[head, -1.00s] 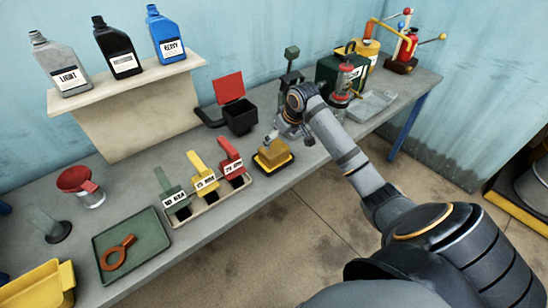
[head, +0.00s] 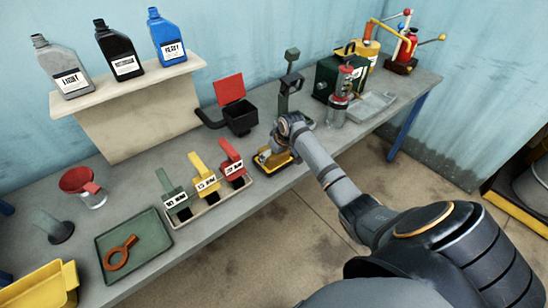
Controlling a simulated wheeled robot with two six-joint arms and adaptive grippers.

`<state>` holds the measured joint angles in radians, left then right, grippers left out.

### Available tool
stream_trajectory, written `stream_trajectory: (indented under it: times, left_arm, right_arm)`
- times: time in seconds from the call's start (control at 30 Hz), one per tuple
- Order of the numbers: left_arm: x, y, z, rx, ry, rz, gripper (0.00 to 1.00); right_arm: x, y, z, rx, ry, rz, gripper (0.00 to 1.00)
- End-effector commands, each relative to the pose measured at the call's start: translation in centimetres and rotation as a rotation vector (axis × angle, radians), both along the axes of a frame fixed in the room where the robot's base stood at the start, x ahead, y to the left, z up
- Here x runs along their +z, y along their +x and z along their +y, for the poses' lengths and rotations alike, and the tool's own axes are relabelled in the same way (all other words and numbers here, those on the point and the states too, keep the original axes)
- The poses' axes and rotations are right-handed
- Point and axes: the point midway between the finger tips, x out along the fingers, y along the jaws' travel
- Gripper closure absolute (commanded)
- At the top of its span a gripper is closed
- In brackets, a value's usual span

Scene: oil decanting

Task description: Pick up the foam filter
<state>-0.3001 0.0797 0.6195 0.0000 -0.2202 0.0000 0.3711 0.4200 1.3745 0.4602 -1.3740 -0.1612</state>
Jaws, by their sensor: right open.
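The foam filter (head: 278,158) is a yellow block in a low black-and-yellow tray (head: 276,171) near the front edge of the bench. My right gripper (head: 268,153) reaches down over it from the right. Its open fingers are at the foam filter's upper part and hide much of it. I cannot tell whether the fingers touch it. My left gripper is not in view.
Left of the tray stands a rack with green, yellow and red labelled handles (head: 206,182). Behind is a black bin with a raised red lid (head: 230,88). A clear jar (head: 337,108) and a pale tray (head: 370,105) stand to the right.

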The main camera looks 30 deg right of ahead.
Motion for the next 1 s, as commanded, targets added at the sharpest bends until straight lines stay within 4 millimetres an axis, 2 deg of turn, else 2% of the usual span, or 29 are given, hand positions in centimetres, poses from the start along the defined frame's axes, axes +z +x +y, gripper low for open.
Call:
stream_trajectory:
  times: [0.17, 0.5, 0.77, 0.87, 1.0]
  left_arm:
    - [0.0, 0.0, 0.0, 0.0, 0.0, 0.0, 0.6]
    - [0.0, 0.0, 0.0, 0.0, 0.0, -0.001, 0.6]
    - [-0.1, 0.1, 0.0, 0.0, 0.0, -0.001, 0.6]
    - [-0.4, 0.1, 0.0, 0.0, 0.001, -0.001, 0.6]
    - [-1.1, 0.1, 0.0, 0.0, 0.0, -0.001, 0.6]
  right_arm:
    - [0.0, 0.0, 0.0, 0.0, -0.001, 0.0, 0.01]
    - [0.0, 0.0, 0.0, 0.0, -0.001, 0.0, 0.48]
    - [0.3, 0.0, -0.1, 0.0, -0.001, 0.0, 0.48]
    - [1.1, 0.1, -0.1, -0.001, -0.003, -0.003, 0.48]
    - [3.6, -0.3, -0.2, -0.001, -0.004, -0.003, 0.48]
